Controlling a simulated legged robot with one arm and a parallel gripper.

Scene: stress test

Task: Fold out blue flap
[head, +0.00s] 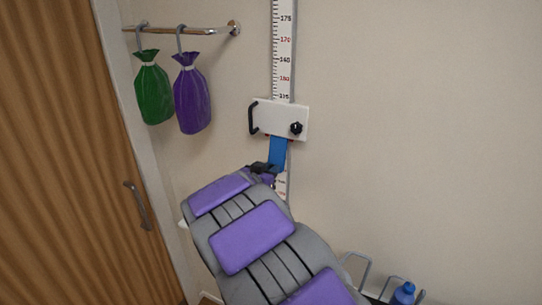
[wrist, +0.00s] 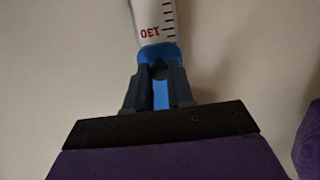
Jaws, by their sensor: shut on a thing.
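The blue flap (head: 278,152) hangs below a white plate (head: 279,119) on the wall-mounted height scale (head: 284,50). In the wrist view the blue flap (wrist: 161,52) shows behind and between my gripper's fingers, under the scale's 130 mark. My gripper (wrist: 159,72) is shut on the blue flap; the exact contact is dark and partly hidden by the fingers. In the head view my gripper (head: 268,167) is at the flap's lower end, and my grey and purple arm covers the scale below it.
A rail (head: 185,30) at upper left carries a green bag (head: 153,92) and a purple bag (head: 192,98). A wooden door (head: 65,150) with a handle is at left. A blue bottle (head: 404,293) stands at lower right. The wall right of the scale is clear.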

